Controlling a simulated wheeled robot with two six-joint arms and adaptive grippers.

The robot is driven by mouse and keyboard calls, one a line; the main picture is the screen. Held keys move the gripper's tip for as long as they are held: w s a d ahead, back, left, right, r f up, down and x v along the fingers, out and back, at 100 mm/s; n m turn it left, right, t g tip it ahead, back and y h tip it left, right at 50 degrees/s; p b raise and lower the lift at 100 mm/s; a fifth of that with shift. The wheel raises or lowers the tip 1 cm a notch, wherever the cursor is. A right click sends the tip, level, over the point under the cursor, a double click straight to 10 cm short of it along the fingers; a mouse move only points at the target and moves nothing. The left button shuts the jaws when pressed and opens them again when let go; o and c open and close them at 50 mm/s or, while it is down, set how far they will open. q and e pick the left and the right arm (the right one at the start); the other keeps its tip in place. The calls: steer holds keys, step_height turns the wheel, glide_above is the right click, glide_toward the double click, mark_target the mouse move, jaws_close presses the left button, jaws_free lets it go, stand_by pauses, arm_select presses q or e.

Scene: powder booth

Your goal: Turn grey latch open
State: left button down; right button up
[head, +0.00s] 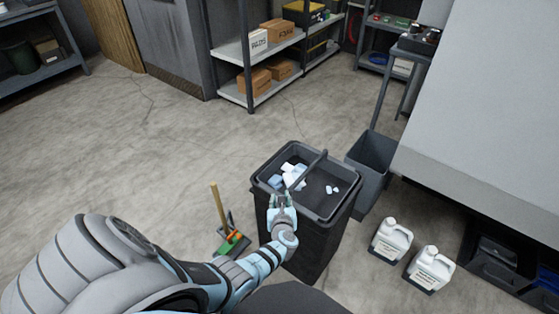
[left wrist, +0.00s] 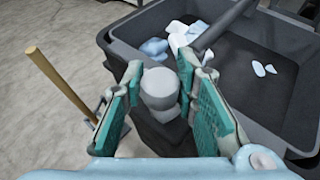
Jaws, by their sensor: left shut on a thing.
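The grey latch (left wrist: 160,90) is a rounded grey piece at the near edge of a black bin (head: 318,240). In the left wrist view it lies between the green-padded fingers of my left gripper (left wrist: 160,72), which is shut on it. In the head view my left gripper (head: 281,198) is at the bin's near left rim, and its fingers hide most of the latch. A dark grey bar (left wrist: 222,25) rises across the open bin behind the gripper. My right gripper is out of view.
Crumpled pale blue and white pieces (head: 288,176) lie in the bin. A wooden-handled broom (head: 218,205) and dustpan are left of it. A grey bin (head: 371,160) and white jugs (head: 391,240) stand at right. The floor at left is open.

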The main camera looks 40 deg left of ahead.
arm_select(q)
steer(key=shift+w+n+g+y+b, duration=0.1)
steer(key=shift+n+g+y+b, duration=1.25)
steer(key=shift+n, duration=0.35)
steer(key=shift+r, duration=0.1)
steer(key=c, duration=1.2)
jaws_free()
steer(key=shift+c, duration=0.2)
steer(key=shift+d, duration=0.1)
